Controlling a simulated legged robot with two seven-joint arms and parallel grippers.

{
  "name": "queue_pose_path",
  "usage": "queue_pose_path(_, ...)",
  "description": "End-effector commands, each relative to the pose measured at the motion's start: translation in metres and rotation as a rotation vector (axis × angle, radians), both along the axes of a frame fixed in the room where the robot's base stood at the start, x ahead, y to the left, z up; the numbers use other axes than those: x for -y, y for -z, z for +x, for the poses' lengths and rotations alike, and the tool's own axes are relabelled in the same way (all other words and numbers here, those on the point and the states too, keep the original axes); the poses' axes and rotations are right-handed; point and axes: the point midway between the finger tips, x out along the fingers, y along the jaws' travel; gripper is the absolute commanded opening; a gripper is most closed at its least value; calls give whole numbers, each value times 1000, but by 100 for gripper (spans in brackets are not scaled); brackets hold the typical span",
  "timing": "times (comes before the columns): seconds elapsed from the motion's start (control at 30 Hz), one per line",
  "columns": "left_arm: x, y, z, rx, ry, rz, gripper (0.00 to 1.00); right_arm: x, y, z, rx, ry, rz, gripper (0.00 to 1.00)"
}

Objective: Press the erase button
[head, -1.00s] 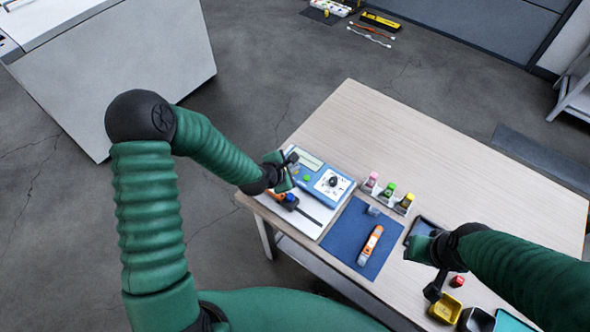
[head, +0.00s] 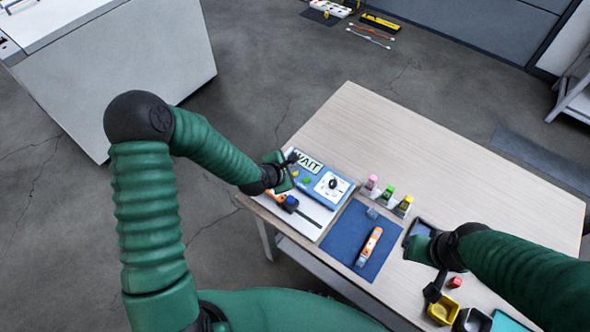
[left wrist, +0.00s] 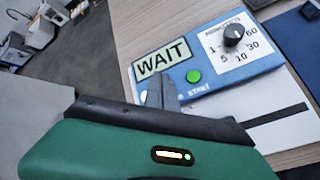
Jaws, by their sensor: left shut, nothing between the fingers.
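The blue device (head: 327,186) stands at the table's left end. Its display (head: 308,162) reads WAIT, which also shows in the left wrist view (left wrist: 163,59). A green button (left wrist: 193,76) and a dial (left wrist: 233,35) are on its face. My left gripper (head: 292,158) is shut and empty over the device's left part. In the left wrist view its dark finger (left wrist: 158,92) stands in front of the panel beside the display and hides part of the button row and lettering. I cannot make out an erase label or whether the finger touches a button. My right gripper (head: 436,287) hangs over the table's front right.
An orange-and-blue tool (head: 285,200) lies in front of the device on a white board. A yellow bin (head: 444,310) is at the front. The back of the table is clear.

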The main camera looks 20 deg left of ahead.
Motion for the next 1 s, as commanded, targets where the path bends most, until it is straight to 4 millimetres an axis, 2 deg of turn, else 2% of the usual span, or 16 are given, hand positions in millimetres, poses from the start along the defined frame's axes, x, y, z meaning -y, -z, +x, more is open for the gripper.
queue_pose_path(0.3,0,-2,0,0,0,0,0,0,-2,0,0,0,0,36)
queue_pose_path(0.8,0,-51,0,0,-1,-1,0,0,-47,0,0,0,0,36)
queue_pose_path(1.0,0,-50,0,0,-1,-1,0,0,-46,0,0,0,0,36)
